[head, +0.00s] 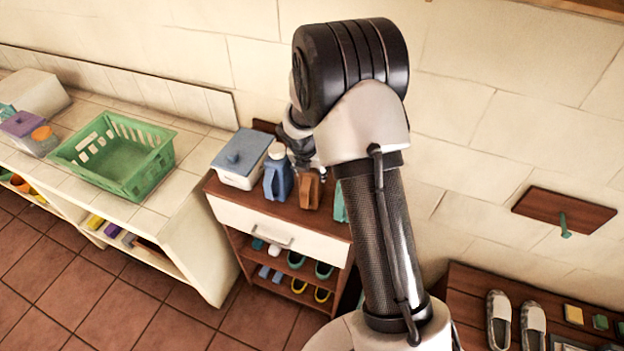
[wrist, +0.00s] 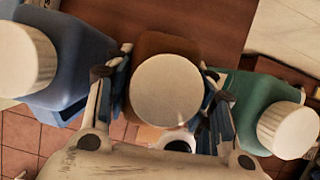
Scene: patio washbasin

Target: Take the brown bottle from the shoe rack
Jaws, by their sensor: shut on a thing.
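The brown bottle (head: 309,190) stands on top of the shoe rack (head: 285,215), between a blue bottle (head: 278,180) and a teal bottle (head: 340,203). In the wrist view the brown bottle (wrist: 162,43) shows from above, its round white cap covering much of its body. My gripper (wrist: 168,75) has one finger on each side of it and is shut on it. In the head view my gripper (head: 308,168) is partly hidden by my own arm. I cannot tell whether the bottle's base touches the rack top.
The blue bottle (wrist: 88,50) and teal bottle (wrist: 240,100) stand close beside my fingers. A white box with a blue lid (head: 241,160) is left on the rack. A green basket (head: 150,165) sits on the tiled counter. Shoes (head: 500,310) rest on a wooden bench at right.

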